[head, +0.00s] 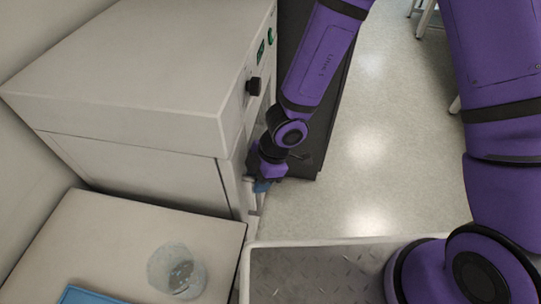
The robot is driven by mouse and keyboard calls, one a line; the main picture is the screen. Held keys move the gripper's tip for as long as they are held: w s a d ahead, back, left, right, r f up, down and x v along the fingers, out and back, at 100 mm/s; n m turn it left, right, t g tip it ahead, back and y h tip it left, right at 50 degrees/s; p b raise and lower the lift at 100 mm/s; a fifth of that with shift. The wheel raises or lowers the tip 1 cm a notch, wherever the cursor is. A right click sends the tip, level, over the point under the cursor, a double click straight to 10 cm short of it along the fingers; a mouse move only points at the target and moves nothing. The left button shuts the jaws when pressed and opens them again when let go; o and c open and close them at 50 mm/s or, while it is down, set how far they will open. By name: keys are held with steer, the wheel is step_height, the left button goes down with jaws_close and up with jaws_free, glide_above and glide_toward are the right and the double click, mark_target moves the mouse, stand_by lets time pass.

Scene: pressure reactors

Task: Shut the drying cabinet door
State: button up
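The drying cabinet (135,75) is a large off-white box at the left, with a black knob, a small green display and a green button on its front. The door (257,125) shows only as a narrow, steep strip on the front face below the knob, and my arm partly covers it. I cannot tell how far it stands open. My gripper (262,186) is at the lower front edge of the cabinet, close to the front face. Its fingers are small and partly hidden, so I cannot tell whether they touch the door or are open or shut.
A pale bench top (110,245) stands before the cabinet, with a clear glass vessel (176,270) and a blue item (90,295) on it. A dark panel or base (326,135) lies behind my arm.

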steer(key=v, duration=0.8)
steer(key=shift+d+r, duration=0.25)
steer(key=shift+d, duration=0.05)
stand_by(0.3)
stand_by(0.4)
